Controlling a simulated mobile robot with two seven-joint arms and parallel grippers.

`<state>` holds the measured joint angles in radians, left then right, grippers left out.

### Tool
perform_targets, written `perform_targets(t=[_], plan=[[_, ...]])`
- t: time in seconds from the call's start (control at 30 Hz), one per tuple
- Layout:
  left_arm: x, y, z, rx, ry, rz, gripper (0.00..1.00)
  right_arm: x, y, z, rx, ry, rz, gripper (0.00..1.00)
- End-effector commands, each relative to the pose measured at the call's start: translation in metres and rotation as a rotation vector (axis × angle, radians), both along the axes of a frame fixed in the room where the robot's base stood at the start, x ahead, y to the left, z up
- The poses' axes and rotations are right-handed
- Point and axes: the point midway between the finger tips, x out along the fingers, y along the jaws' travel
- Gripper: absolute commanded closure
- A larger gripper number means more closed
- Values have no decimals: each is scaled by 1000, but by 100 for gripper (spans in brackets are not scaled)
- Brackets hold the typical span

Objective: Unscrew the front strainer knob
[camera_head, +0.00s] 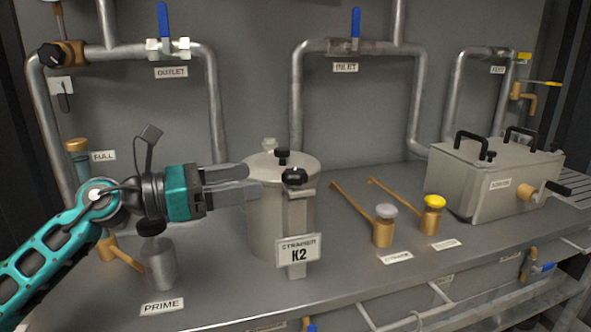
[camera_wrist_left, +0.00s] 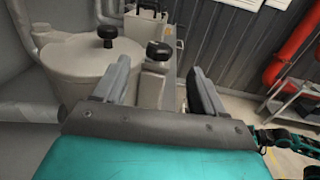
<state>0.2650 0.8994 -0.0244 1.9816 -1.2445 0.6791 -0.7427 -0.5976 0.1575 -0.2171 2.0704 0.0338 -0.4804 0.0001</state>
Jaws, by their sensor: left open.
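My left gripper (camera_head: 255,180) is open and comes in from the left. Its fingers point toward the front knob, which appears between and beyond the fingertips in the left wrist view (camera_wrist_left: 160,72).
A grey cylinder (camera_head: 159,264) stands below my left arm. A metal box (camera_head: 480,185) with black handles is farther right. Pipes (camera_head: 297,110) run along the wall behind.

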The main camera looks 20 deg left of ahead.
Motion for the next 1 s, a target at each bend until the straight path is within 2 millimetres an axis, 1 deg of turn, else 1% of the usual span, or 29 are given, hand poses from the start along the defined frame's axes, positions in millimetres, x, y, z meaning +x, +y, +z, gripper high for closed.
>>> perform_targets(t=[0.03, 0.3, 0.4, 0.5, 0.7, 0.93, 1.0], plan=[[6, -8, 4, -4, -3, -2, 29, 0, 0, 4, 1, -1, -1, 46], [40, -48, 3, -7, -2, -2, 29, 1, 1, 13, 5, -3, -4, 46], [49, -60, 2, -6, 0, -2, 29, 1, 1, 15, 7, -3, -6, 46], [57, -68, 1, -6, 1, -1, 29, 2, 1, 16, 7, -6, -6, 46], [62, -75, 0, -3, 1, 0, 29, 4, 1, 18, 8, -10, -7, 46], [62, -75, 0, -4, 2, 0, 29, 4, 1, 17, 7, -9, -8, 46], [62, -75, 0, -4, 2, 0, 36, 4, 1, 17, 6, -9, -8, 46]])
